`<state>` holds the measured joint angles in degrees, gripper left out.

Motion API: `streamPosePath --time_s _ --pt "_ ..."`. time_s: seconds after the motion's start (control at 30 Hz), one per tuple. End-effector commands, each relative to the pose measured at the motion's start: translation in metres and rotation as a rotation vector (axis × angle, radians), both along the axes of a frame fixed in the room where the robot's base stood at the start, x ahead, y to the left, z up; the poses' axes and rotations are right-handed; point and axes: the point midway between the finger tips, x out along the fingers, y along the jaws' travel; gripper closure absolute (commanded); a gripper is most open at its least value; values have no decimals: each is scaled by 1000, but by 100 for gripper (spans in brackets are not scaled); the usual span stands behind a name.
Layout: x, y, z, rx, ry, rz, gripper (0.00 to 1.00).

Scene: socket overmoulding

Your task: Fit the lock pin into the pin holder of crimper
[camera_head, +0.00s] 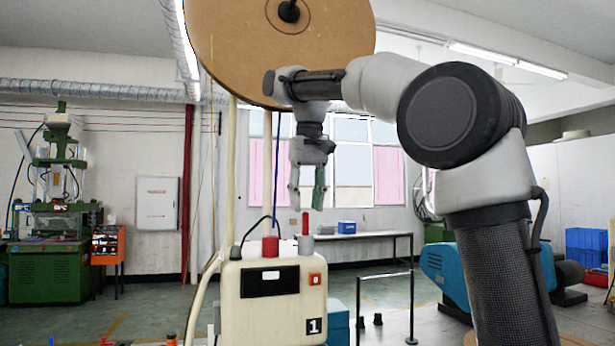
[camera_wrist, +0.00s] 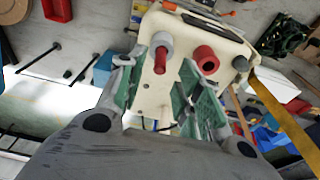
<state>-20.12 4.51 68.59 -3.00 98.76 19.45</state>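The crimper (camera_head: 255,300) is a cream box marked 1, seen from above in the wrist view (camera_wrist: 150,98). On its top stand a grey cylinder (camera_head: 302,246) and a shorter red cylinder (camera_head: 270,247) to its left. A thin red pin (camera_head: 305,224), apparently the lock pin, stands upright in the grey cylinder. The wrist view shows the pin (camera_wrist: 160,62) in the grey cylinder (camera_wrist: 164,41), and a round hole in the red cylinder (camera_wrist: 206,60). My gripper (camera_head: 306,205) is open and empty, pointing down above the pin. In the wrist view the pin appears between its green-padded fingers.
A large brown reel (camera_head: 230,40) hangs above on cream posts, close to my wrist. A small rail (camera_head: 385,275) and a blue bin (camera_head: 338,325) stand right of the crimper. A white bench (camera_head: 350,237) and green press (camera_head: 55,220) are farther back.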

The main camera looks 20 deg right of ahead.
Motion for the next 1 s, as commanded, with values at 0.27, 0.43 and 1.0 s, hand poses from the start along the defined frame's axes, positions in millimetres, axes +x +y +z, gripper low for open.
streamPosePath --time_s 0.27,0.43,1.0 --pt "-8 0 59 1 -3 0 65" --pt "-11 0 75 0 -1 0 65" --pt "-79 -75 2 14 -79 4 65"
